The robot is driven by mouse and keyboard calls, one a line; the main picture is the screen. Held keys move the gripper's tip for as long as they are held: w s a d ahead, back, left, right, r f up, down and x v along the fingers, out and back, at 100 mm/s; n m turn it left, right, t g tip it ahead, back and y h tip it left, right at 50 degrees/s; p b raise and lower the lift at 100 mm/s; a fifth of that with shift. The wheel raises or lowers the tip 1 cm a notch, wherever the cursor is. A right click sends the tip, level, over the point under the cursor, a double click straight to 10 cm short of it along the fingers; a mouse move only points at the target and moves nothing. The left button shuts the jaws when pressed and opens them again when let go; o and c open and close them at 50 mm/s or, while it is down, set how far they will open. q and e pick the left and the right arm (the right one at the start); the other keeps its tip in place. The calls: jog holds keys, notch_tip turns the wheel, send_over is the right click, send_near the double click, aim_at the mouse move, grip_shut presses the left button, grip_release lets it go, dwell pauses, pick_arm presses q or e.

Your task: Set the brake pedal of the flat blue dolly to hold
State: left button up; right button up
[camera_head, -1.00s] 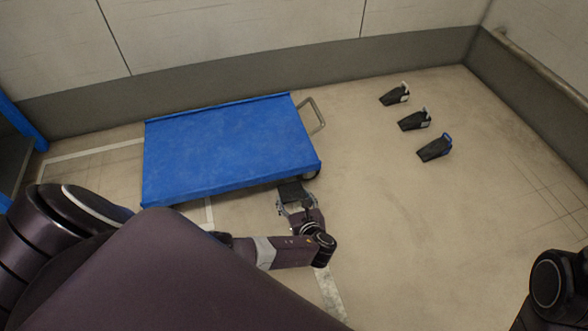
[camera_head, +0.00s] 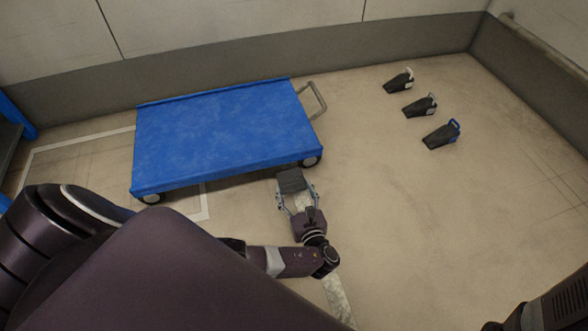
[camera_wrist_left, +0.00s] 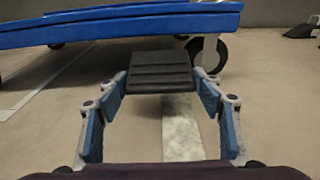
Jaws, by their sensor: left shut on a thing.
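The flat blue dolly (camera_head: 225,135) stands on the floor left of centre, with dark wheels and a grey handle at its right end. Its brake pedal (camera_head: 291,181) is a black ridged plate just in front of the dolly's near edge, close to the right front wheel. My left gripper (camera_head: 297,196) is shut on the pedal. In the left wrist view the pedal (camera_wrist_left: 161,72) sits between the blue-padded fingertips (camera_wrist_left: 160,88), below the deck. The pedal's link to the dolly is hidden. My right gripper is not clearly visible.
Several dark wedges, one with a blue handle (camera_head: 441,135), stand on the floor at the right. A wall with a grey base (camera_head: 230,73) runs behind the dolly. Blue framing (camera_head: 14,115) stands at the left edge.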

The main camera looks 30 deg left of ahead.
aim_at(295, 189)
pick_arm(q)
jog(key=o, duration=1.7)
jog(key=shift+r, duration=4.9)
jog(key=shift+d, duration=0.1)
